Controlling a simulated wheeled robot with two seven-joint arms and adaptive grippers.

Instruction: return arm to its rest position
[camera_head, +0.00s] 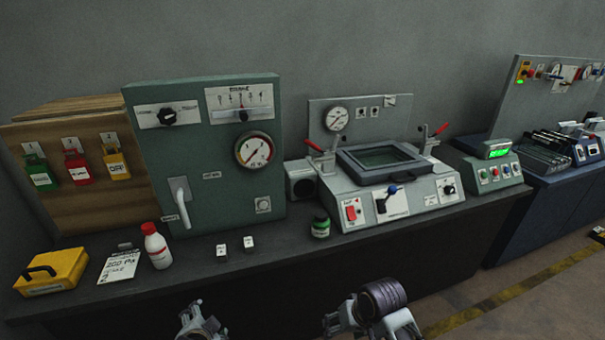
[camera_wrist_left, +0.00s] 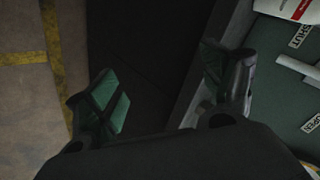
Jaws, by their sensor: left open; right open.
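My right gripper (camera_head: 340,320) is at the bottom edge of the head view, in front of the bench and below the frame machine. It is open, with no object visible in it. My left gripper (camera_head: 197,322) is at the bottom edge, left of the right one, and only partly in view. In the left wrist view its two green-padded fingers (camera_wrist_left: 160,95) are spread wide with nothing between them. Both grippers appear apart from the bench objects.
The dark bench (camera_head: 270,245) carries a green gauge cabinet (camera_head: 205,150) with a white handle, a frame machine (camera_head: 385,185) with red clamps, a white bottle (camera_head: 157,247), a small green jar (camera_head: 321,226) and a yellow box (camera_head: 52,272). Floor (camera_head: 530,290) is free at right.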

